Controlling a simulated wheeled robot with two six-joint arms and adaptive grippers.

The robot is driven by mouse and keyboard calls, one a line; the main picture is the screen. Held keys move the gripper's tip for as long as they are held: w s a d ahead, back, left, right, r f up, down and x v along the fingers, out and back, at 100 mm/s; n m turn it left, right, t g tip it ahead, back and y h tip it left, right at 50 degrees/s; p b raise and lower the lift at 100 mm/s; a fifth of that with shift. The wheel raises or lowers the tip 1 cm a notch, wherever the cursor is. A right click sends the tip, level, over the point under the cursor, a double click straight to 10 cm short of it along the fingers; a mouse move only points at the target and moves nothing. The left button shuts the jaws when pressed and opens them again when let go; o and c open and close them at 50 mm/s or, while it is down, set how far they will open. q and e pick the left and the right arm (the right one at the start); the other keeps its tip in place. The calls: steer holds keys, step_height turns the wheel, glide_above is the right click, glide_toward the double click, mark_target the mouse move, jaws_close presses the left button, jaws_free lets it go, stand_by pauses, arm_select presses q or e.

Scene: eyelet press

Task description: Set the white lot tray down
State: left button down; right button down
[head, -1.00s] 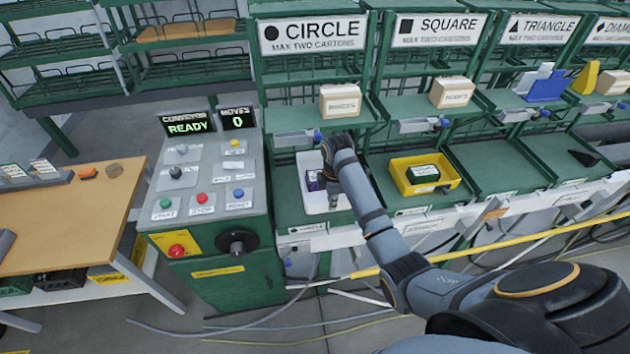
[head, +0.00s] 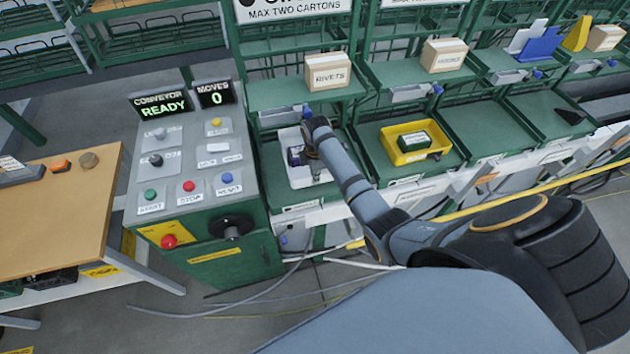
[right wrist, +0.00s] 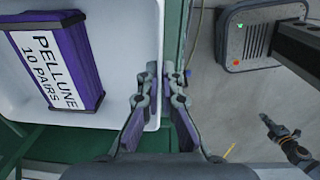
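The white lot tray (head: 299,180) is in the lower circle bay, right of the control panel. It holds a purple carton marked PELLUNE 10 PAIRS, seen in the head view (head: 295,156) and the right wrist view (right wrist: 57,57). My right gripper (head: 315,170) is at the tray's right side. In the right wrist view its fingers (right wrist: 161,78) are closed about the wall of the tray (right wrist: 125,30), one inside and one outside. I cannot tell whether the tray's bottom touches the green bay floor.
The control panel (head: 190,165) shows READY and moves 0. A yellow bin (head: 393,151) with a green carton stands in the bay to the right. Rivets carton (head: 328,72) sits on the shelf above. A yellow rail (head: 500,204) crosses in front of the bays.

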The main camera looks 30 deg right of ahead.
step_height(320, 180, down, 3)
steer(key=shift+s+r, duration=0.1)
steer(key=shift+r, duration=0.1)
steer(key=shift+f, duration=0.4)
arm_select(q)
steer(key=shift+s+r, duration=0.1)
steer(key=shift+r, duration=0.05)
arm_select(e)
steer(key=shift+f, duration=0.2)
steer(key=c, duration=1.5)
jaws_free()
steer(key=shift+s, duration=0.1)
arm_select(q)
steer(key=shift+f+b, duration=0.45)
steer(key=shift+f, duration=0.1)
arm_select(e)
steer(key=r, duration=1.2)
steer(key=shift+s+a+r, duration=0.1)
steer(key=shift+s, duration=0.1)
